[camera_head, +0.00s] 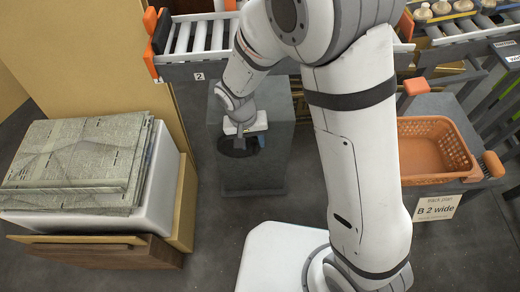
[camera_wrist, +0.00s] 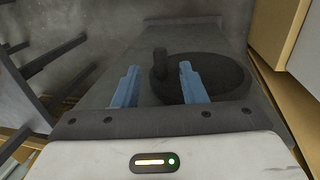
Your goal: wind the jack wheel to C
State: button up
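The jack wheel (camera_wrist: 222,80) is a dark round disc on top of a grey box (camera_head: 262,178); in the head view the wheel (camera_head: 232,149) is partly covered by my wrist. A short dark upright knob (camera_wrist: 160,62) stands near the wheel's left edge in the wrist view. My gripper (camera_wrist: 158,69) is open, with its two blue fingers apart. The knob appears between the fingertips and a little beyond them; I cannot tell whether either finger touches it. My gripper also shows in the head view (camera_head: 249,141), over the box. No letter C is legible.
Stacked boards (camera_head: 75,160) on a white bin stand at left. A roller conveyor (camera_head: 200,38) runs behind the box. An orange basket (camera_head: 432,150) sits on a grey stand at right, above a "B 2 wide" card (camera_head: 436,208). Open floor lies around the box's front.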

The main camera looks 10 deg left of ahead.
aim_at(255, 150)
jog(key=shift+d+f+b, duration=0.15)
jog(key=shift+f+b, duration=0.1)
jog(key=shift+f, duration=0.55)
jog(key=shift+d+f+b, duration=0.1)
jog(key=shift+f+b, duration=0.15)
jog(key=shift+f, duration=0.5)
jog(key=shift+c, duration=0.2)
grip_shut()
